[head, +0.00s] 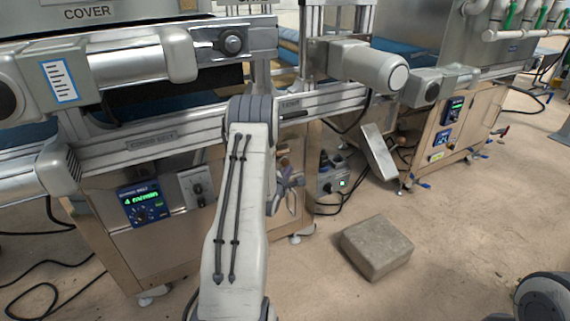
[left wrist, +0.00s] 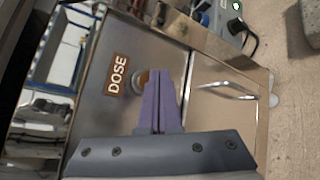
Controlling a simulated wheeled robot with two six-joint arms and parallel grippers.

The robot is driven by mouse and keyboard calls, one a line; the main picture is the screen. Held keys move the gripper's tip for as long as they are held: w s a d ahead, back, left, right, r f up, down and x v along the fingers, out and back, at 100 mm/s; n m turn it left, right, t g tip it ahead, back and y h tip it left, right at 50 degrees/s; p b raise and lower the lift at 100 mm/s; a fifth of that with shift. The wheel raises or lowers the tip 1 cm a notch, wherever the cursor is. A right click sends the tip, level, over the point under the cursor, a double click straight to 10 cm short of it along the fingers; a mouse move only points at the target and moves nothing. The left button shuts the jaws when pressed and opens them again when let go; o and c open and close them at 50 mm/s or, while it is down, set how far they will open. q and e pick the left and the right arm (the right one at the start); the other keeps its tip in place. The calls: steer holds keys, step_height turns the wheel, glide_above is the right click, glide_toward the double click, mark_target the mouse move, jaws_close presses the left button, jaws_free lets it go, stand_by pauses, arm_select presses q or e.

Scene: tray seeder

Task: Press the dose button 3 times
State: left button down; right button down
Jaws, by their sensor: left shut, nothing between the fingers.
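In the left wrist view, the dose button (left wrist: 138,84) is a round fitting with a grey ring on a steel panel, beside a brown label reading DOSE (left wrist: 117,75). My left gripper (left wrist: 158,74) has its purple fingers shut together and empty. Its tips lie over the right side of the button and hide part of it. I cannot tell whether they touch it. In the head view, my left arm reaches to the front of the machine, and the link hides the button and most of the gripper. My right gripper is not in view.
A panel with a handle (left wrist: 225,88) sits right of the button. In the head view, a display box (head: 146,204) and a switch box (head: 197,187) are on the machine front. A grey block (head: 376,247) lies on the floor. Dark cables lie on the floor at left.

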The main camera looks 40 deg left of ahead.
arm_select(q)
steer(key=shift+a, duration=0.1)
stand_by(0.3)
steer(key=shift+w+a, duration=0.1)
steer(key=shift+a, duration=0.2)
steer(key=shift+w+a, duration=0.2)
steer(key=shift+a, duration=0.2)
stand_by(0.8)
steer(key=shift+d, duration=0.1)
steer(key=shift+s+d+p, duration=0.3)
steer(key=shift+s+d, duration=0.05)
steer(key=shift+d, duration=0.35)
steer(key=shift+s+d+p, duration=0.15)
steer(key=shift+s+d, duration=0.15)
steer(key=shift+d, duration=0.45)
steer(key=shift+s+d+p, duration=0.15)
steer(key=shift+s+d, duration=0.2)
steer(key=shift+d, duration=0.45)
steer(key=shift+s+d+p, duration=0.15)
steer(key=shift+s+d, duration=0.15)
steer(key=shift+d, duration=0.45)
